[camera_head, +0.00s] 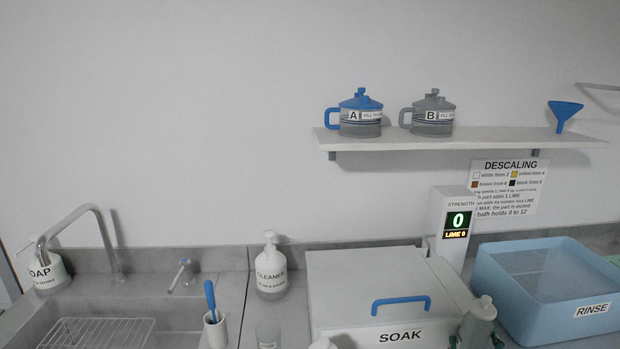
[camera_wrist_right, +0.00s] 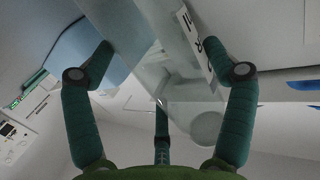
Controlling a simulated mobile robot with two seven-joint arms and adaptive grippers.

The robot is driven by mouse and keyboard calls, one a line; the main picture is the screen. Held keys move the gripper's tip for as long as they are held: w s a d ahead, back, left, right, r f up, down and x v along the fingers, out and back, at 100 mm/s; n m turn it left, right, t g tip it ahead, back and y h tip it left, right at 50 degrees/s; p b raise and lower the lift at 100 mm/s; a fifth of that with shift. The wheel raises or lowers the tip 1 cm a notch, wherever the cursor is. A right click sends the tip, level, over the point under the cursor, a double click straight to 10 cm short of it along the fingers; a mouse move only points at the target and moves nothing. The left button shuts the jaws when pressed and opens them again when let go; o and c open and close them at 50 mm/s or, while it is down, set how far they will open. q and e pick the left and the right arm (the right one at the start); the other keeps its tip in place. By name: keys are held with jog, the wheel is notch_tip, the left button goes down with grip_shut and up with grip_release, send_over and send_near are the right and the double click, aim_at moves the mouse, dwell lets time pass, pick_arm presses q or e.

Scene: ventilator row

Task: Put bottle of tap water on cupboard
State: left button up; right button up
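A pale translucent bottle with a rounded cap (camera_head: 480,323) stands at the bottom of the head view, in front of the white SOAK box. It also shows in the right wrist view (camera_wrist_right: 180,85), where a white label is only partly readable. I cannot confirm that it is tap water. My right gripper (camera_head: 476,343) has green fingertips on both sides of this bottle. In the right wrist view, the gripper's fingers (camera_wrist_right: 155,62) are spread wide; the right one is near the label and the left one looks apart from the bottle. My left gripper is out of view. No cupboard is identifiable.
The SOAK box (camera_head: 375,275) with a blue handle stands behind the bottle. The blue RINSE tub (camera_head: 540,325) is close on the right. A cleaner bottle (camera_head: 271,270), a brush cup (camera_head: 215,330) and a sink (camera_head: 60,318) are left. A wall shelf (camera_head: 480,136) holds two pots and a funnel.

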jog(key=shift+a, duration=0.35)
dwell(0.3)
jog(key=shift+w+a, duration=0.2)
jog(key=shift+a, duration=0.1)
jog(key=c, duration=0.7)
